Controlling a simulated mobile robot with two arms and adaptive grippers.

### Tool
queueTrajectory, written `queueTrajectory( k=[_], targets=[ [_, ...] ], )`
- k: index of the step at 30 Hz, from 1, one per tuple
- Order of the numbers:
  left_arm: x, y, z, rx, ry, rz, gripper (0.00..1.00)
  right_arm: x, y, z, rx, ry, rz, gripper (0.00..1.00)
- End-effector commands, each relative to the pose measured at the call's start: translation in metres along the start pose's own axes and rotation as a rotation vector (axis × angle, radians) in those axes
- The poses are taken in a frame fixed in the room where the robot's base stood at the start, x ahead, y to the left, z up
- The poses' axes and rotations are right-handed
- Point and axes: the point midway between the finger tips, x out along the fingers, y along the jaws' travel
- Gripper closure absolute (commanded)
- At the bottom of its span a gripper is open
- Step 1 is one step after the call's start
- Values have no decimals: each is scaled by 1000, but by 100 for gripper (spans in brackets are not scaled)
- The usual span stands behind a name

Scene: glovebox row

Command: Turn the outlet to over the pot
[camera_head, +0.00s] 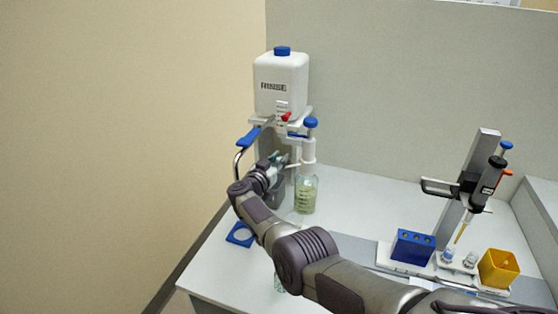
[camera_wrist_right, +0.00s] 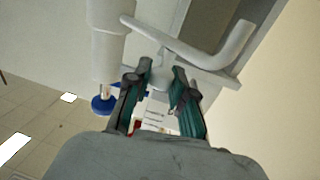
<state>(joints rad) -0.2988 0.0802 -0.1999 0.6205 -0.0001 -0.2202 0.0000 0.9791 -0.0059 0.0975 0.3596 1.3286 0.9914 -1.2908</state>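The bottle-top dispenser (camera_head: 308,150) is a white cylinder with a blue knob on a clear bottle (camera_head: 306,197). It also shows in the wrist view (camera_wrist_right: 107,40). A thin white outlet tube (camera_wrist_right: 170,45) runs sideways from it and bends at its end. My right gripper (camera_head: 280,160) is at this tube, left of the cylinder. In the wrist view its fingers (camera_wrist_right: 158,76) stand apart, a pale round part showing between the tips; contact is unclear. I cannot make out the pot for certain; clear glass shows beside my arm. My left gripper is out of view.
A white container with a blue cap (camera_head: 281,85) stands on a frame behind, with a blue lever (camera_head: 248,138) at its left. A pipette stand, blue rack (camera_head: 412,247) and yellow box (camera_head: 498,268) are at right.

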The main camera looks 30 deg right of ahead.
Motion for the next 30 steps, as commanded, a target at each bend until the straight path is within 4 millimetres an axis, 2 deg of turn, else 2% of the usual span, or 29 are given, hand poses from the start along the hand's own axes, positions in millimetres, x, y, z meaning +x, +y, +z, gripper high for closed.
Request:
queueTrajectory(
  k=[1,3,14,23,30],
  targets=[
    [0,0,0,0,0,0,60,0,0,-1,1,1,0,65],
    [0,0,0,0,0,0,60,0,0,0,1,1,0,53],
    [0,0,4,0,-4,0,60,-2,0,0,0,0,0,53],
    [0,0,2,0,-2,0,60,-28,1,2,3,-2,2,53],
    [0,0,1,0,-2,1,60,-64,-1,1,2,-1,-2,53]
  ],
)
